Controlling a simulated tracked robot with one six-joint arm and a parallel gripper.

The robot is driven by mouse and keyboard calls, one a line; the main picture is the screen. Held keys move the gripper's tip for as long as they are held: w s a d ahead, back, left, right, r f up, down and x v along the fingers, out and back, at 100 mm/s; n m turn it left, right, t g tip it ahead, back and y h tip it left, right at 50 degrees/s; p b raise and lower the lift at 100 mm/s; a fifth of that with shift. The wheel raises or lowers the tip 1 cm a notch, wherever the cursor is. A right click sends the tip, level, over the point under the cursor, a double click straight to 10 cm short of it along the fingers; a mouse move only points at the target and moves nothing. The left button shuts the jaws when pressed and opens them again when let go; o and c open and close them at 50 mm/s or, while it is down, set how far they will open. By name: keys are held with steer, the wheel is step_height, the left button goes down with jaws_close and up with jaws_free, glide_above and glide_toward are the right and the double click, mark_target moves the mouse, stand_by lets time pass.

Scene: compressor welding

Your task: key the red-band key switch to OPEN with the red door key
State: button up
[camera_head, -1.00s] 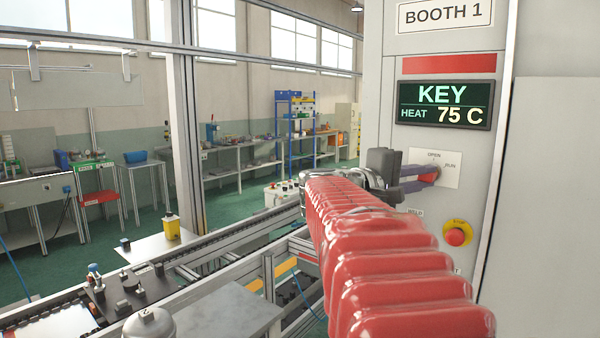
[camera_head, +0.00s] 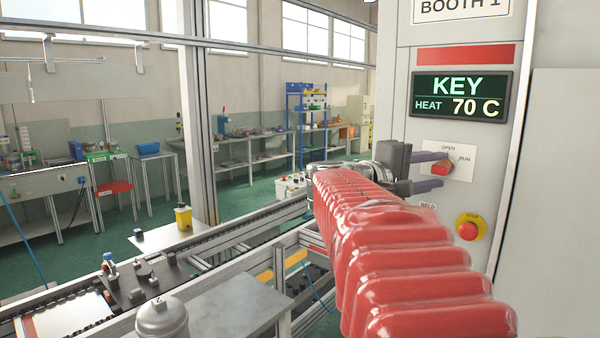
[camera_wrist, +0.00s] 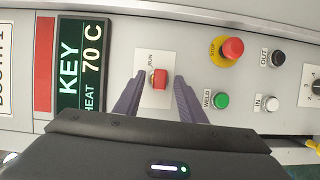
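The red door key (camera_head: 441,168) sits in the key switch, whose white plate (camera_head: 463,152) carries the words OPEN at the top and RUN at the right. The key also shows in the wrist view (camera_wrist: 159,78). My gripper (camera_head: 444,170) is open, its two purple-grey fingers on either side of the key. In the wrist view my gripper (camera_wrist: 159,76) shows gaps between each finger and the key. I cannot tell for certain which mark the key points to. A red band (camera_head: 466,56) runs above the display (camera_head: 459,97), which reads KEY and HEAT 70 C.
A red stop button (camera_head: 468,230) on a yellow base is below the switch. The wrist view shows a green WELD button (camera_wrist: 221,100), a black OUT button (camera_wrist: 276,58) and a white IN button (camera_wrist: 271,103). A conveyor (camera_head: 235,226) and benches lie left.

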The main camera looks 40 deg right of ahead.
steer(key=v, duration=1.2)
steer(key=shift+w+a, duration=0.15)
steer(key=shift+a, duration=0.2)
steer(key=w+a+f+n+t+y, duration=0.15)
steer(key=a+f+t+y, duration=0.35)
steer(key=a+f, duration=0.7)
steer(key=a+f+n+t+y, duration=0.25)
steer(key=a+f+y, duration=0.45)
steer(key=a+f, duration=0.6)
steer(key=s+a+f+t+y, duration=0.1)
steer(key=a+f+y, duration=0.4)
steer(key=a, duration=0.5)
step_height(320, 180, down, 2)
steer(key=shift+a+f+m+t, duration=0.1)
steer(key=shift+a+m+t, duration=0.3)
steer(key=shift+t, duration=0.15)
steer(key=shift+s, duration=0.1)
steer(key=shift+c, duration=0.7)
